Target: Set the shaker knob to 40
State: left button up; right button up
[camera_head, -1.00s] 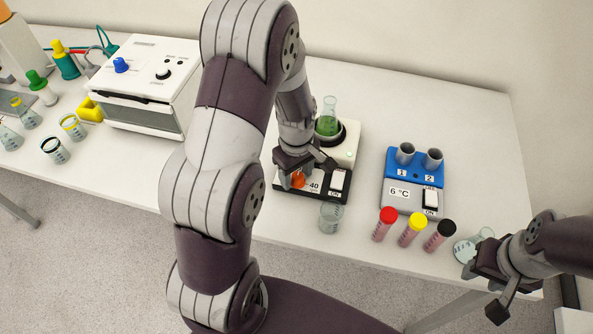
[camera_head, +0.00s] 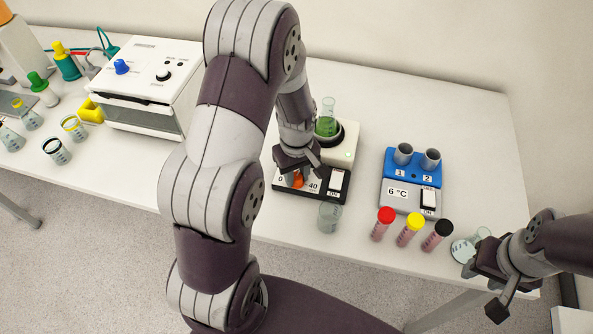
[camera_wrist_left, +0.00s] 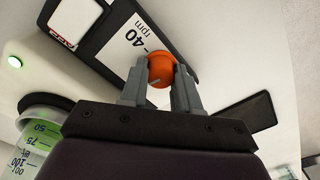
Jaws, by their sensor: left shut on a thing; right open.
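The shaker (camera_head: 345,151) stands near the middle of the table with a flask of green liquid (camera_head: 327,124) on top. Its orange knob (camera_head: 298,181) is on the dark front panel, between the marks 0 and 40. My left gripper (camera_head: 293,178) is shut on the knob from above. In the left wrist view the orange knob (camera_wrist_left: 161,69) sits between the fingers of my left gripper (camera_wrist_left: 160,80), with a light line on its face and the "40 rpm" label close by. My right gripper (camera_head: 490,285) is open and empty at the table's front right edge.
An empty beaker (camera_head: 330,217) stands just in front of the shaker. To the right are a blue and grey 6 °C block (camera_head: 410,190) and tubes with red (camera_head: 386,215), yellow and black caps. A white device (camera_head: 150,85) stands at left.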

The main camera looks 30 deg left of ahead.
pick_arm(q)
jog(key=m+p, duration=0.1)
jog(key=m, duration=0.3)
jog(key=shift+r+m, duration=0.15)
jog(key=shift+m, duration=0.15)
jog(key=m+p, duration=0.1)
jog(key=m, duration=0.2)
jog(key=shift+w+m, duration=0.1)
jog(key=shift+m, duration=0.3)
jog(key=m+p, duration=0.1)
jog(key=m, duration=0.2)
jog(key=shift+d, duration=0.1)
jog(key=shift+m+p, duration=0.35)
jog(key=shift+m, duration=1.65)
jog(key=o, duration=1.1)
jog(key=shift+c, duration=0.2)
